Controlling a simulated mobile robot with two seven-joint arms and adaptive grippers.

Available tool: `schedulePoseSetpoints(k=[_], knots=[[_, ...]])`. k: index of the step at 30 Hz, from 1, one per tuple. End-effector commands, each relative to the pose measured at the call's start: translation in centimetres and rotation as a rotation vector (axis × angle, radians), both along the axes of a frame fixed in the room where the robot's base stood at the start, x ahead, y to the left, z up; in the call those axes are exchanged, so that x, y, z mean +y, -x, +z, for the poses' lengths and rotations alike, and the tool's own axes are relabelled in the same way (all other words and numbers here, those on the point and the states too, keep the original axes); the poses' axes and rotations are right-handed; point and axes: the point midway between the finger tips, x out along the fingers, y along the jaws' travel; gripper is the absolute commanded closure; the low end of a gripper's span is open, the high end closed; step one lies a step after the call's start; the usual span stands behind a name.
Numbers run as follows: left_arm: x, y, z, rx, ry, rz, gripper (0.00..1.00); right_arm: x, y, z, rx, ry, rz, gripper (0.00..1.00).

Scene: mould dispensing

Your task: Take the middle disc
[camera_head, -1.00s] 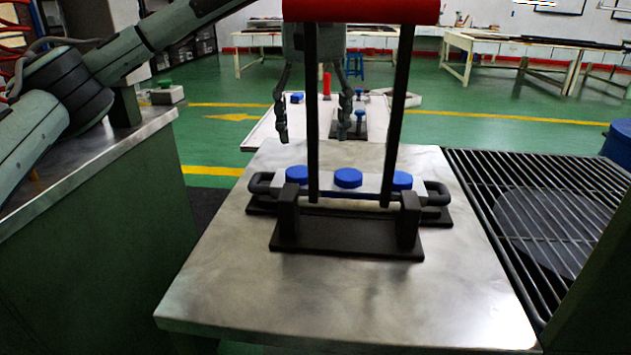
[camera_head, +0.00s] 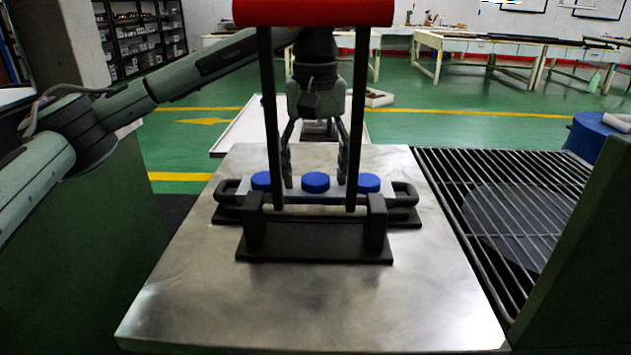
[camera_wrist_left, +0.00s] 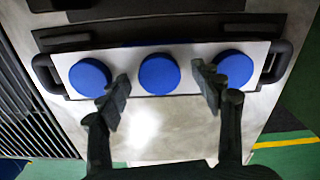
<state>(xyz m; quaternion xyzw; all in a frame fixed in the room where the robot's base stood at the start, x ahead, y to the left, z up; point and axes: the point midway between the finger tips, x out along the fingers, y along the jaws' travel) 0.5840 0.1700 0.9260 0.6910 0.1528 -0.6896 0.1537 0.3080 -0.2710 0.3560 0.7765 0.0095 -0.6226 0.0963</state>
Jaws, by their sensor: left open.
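Three blue discs lie in a row on a pale plate (camera_wrist_left: 190,51) with dark side handles. The middle disc (camera_head: 315,182) also shows in the left wrist view (camera_wrist_left: 159,74). The disc at the left in the head view (camera_head: 261,181) and the one at the right (camera_head: 369,183) flank it. My left gripper (camera_head: 315,184) is open and empty, its fingers either side of the middle disc in the head view. In the wrist view the gripper (camera_wrist_left: 163,95) has its fingertips in the gaps beside that disc, apart from it. My right gripper is not seen.
A black press frame (camera_head: 315,243) with two upright bars and a red top handle (camera_head: 312,12) stands in front of the plate. A metal grille (camera_head: 500,205) is at the right. The steel table's (camera_head: 300,310) front is clear.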

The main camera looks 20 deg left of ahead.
Motion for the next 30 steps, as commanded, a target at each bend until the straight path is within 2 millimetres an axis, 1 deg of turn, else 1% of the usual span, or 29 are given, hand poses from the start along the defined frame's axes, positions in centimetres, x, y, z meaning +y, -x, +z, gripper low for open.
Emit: schedulePoseSetpoints(k=[3, 15, 16, 25, 28, 30], knots=[[0.0, 0.0, 0.0, 0.000, 0.000, 0.000, 0.36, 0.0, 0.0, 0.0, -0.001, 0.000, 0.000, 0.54], [0.0, 0.0, 0.0, 0.001, 0.000, 0.000, 0.85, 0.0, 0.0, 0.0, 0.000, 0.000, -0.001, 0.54], [0.0, 0.0, 0.0, 0.001, 0.000, 0.000, 0.87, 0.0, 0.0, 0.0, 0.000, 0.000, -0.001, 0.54], [0.0, 0.0, 0.3, 0.001, 0.000, 0.000, 0.87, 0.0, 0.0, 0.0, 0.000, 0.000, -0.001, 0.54], [-0.1, 0.0, 1.0, 0.000, 0.000, 0.000, 0.87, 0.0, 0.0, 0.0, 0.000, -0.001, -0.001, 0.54], [-0.1, 0.0, 1.8, -0.001, 0.002, -0.001, 0.87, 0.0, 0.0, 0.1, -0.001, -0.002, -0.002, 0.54]])
